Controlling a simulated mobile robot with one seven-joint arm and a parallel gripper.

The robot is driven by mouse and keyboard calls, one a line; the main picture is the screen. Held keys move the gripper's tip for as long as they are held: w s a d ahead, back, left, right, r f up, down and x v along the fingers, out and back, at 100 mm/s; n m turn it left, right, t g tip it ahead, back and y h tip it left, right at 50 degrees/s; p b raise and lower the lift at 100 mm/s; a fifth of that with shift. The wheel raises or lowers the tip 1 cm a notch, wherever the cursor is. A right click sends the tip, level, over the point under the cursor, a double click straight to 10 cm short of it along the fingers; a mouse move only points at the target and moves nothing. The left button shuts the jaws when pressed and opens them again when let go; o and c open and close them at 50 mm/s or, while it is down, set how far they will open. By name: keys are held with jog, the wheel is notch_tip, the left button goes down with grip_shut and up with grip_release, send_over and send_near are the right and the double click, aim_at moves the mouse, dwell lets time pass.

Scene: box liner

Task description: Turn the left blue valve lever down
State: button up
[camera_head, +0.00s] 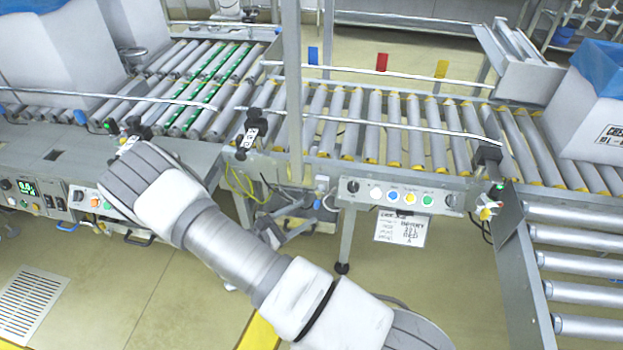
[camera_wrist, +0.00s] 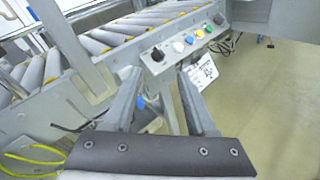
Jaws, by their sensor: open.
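My gripper (camera_wrist: 160,82) is open in the wrist view, with one finger on each side and nothing held between them. A small blue part (camera_wrist: 141,102), perhaps a valve lever, shows between the fingers, beyond them and closer to the left one. Its angle is too small to read. In the head view a small blue spot (camera_head: 317,204) shows under the middle conveyor, just right of my arm. Another blue handle (camera_head: 68,227) is at the lower left below the control boxes. I cannot tell which is the left valve lever. My arm hides most of my gripper in the head view.
A control panel (camera_head: 400,194) with coloured buttons hangs on the conveyor front, also in the wrist view (camera_wrist: 190,40). A paper sign (camera_head: 400,228) hangs below it. Yellow cables (camera_head: 242,182) run under the conveyor. A conveyor leg (camera_head: 346,235) stands near. The floor in front is open.

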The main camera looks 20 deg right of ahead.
jog(key=s+r+m+g+y+p, duration=0.1)
jog(key=s+r+m+g+p, duration=0.1)
jog(key=r, duration=0.6)
jog(key=s+d+r+m+g+y+p, duration=0.1)
jog(key=s+r+m+g+y, duration=0.1)
jog(key=r+m+g, duration=0.2)
notch_tip(320, 180, up, 4)
jog(key=shift+s+f+m+y+p, duration=0.15)
jog(key=shift+m+y+p, duration=0.2)
jog(key=shift+m, duration=0.55)
